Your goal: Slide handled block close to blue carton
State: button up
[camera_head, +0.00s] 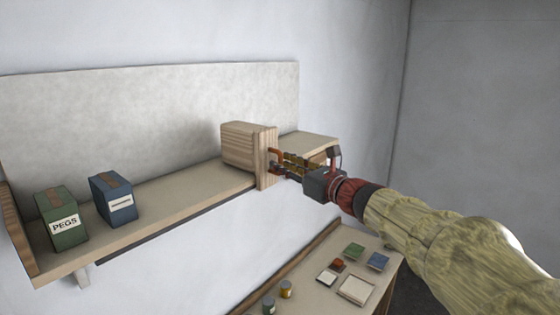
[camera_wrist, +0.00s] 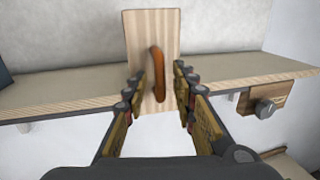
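The handled block (camera_head: 242,146) is a wooden block with a flat front plate, standing on the shelf (camera_head: 180,190) right of its middle. Its orange-brown handle (camera_wrist: 158,74) shows upright on the front plate in the wrist view. The blue carton (camera_head: 113,198) stands on the shelf to the left, well apart from the block. My gripper (camera_head: 276,164) is at the block's front. In the wrist view its fingers (camera_wrist: 158,92) are spread on both sides of the handle, with gaps to it. The blue carton's edge shows at the far left there.
A green PEGS carton (camera_head: 62,219) stands left of the blue carton. The shelf between the blue carton and the block is clear. A back panel (camera_head: 150,115) rises behind the shelf. A lower table (camera_head: 318,298) holds small coloured pieces and jars.

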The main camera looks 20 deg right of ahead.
jog(key=shift+x, duration=1)
jog(key=shift+c, duration=1.4)
jog(key=c, duration=0.4)
grip_shut()
